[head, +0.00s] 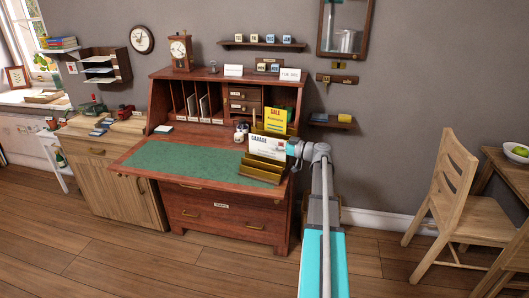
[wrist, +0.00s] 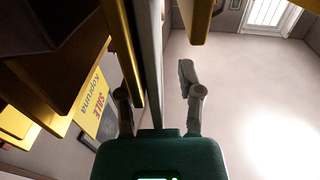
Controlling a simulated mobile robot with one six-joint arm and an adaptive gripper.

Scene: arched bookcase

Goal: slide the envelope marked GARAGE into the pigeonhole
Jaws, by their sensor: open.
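The white envelope marked GARAGE (head: 266,146) stands upright in a wooden letter rack (head: 262,171) on the right of the desk's green writing surface. My gripper (head: 291,149) is at the envelope's right edge. In the wrist view my gripper (wrist: 157,92) is open, with a pale upright strip (wrist: 152,45), seemingly the envelope edge-on, between its fingers. I cannot tell whether either finger touches it. The pigeonholes (head: 198,104) are upright slots at the back left of the desk; some hold papers.
A yellow SALE leaflet (head: 275,120) stands behind the envelope; it also shows in the wrist view (wrist: 92,103). Small drawers (head: 244,100) are right of the pigeonholes. A white pot (head: 241,132) stands left of the leaflet. The green writing surface (head: 190,155) is mostly clear.

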